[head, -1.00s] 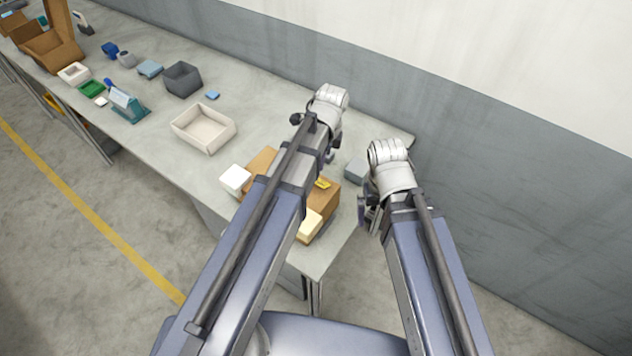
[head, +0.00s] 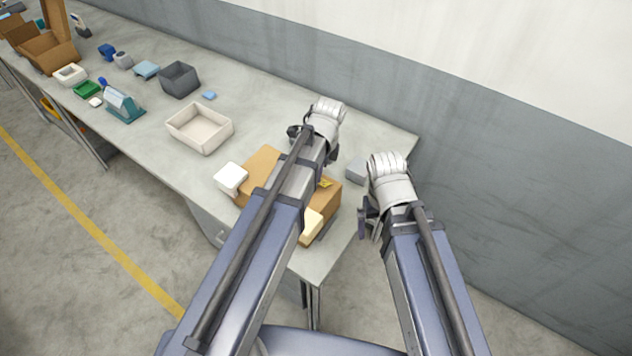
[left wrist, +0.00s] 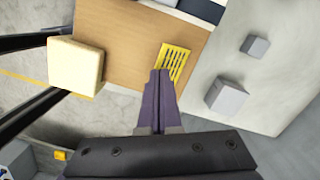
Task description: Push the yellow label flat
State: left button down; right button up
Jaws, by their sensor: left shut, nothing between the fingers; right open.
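The yellow label (left wrist: 176,60), with dark lines printed on it, is on the brown cardboard box (left wrist: 125,35), near one edge of its top. A small bit of the label (head: 325,184) shows beside my left arm in the head view. My left gripper (left wrist: 160,74) is shut and empty, its tips over the label's near end. I cannot tell whether they touch it or whether the label is fully flat. In the head view my left arm hides these fingers and much of the box. My right gripper (head: 369,216) is open, beside the table's right end.
A cream block (left wrist: 75,68) sits on the box, and a white block (head: 231,178) is at its left side. Grey blocks (left wrist: 225,97) (left wrist: 257,46) lie on the table beside it. A beige tray (head: 200,128) and dark grey bin (head: 179,79) stand further left. A wall runs behind.

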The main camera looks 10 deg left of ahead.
aim_at(328, 184)
pick_arm(q)
notch_tip(328, 184, down, 3)
jog(key=b, duration=0.3)
jog(key=shift+f, duration=0.15)
jog(key=shift+r, duration=0.25)
jog(key=shift+d+r, duration=0.15)
jog(key=shift+d, duration=0.25)
jog(key=shift+d+r+p, duration=0.2)
jog(key=shift+d+p, duration=0.1)
jog(key=shift+d, duration=0.3)
jog(key=shift+d+r+p, duration=0.15)
jog(key=shift+d+p, duration=0.15)
jog(key=shift+d, duration=0.3)
jog(key=shift+a, duration=0.1)
jog(key=shift+r, duration=0.1)
notch_tip(328, 184, up, 8)
jog(key=p, duration=0.7)
jog(key=shift+d+f+p, duration=0.25)
jog(key=shift+d+p, duration=0.1)
jog(key=shift+d, duration=0.05)
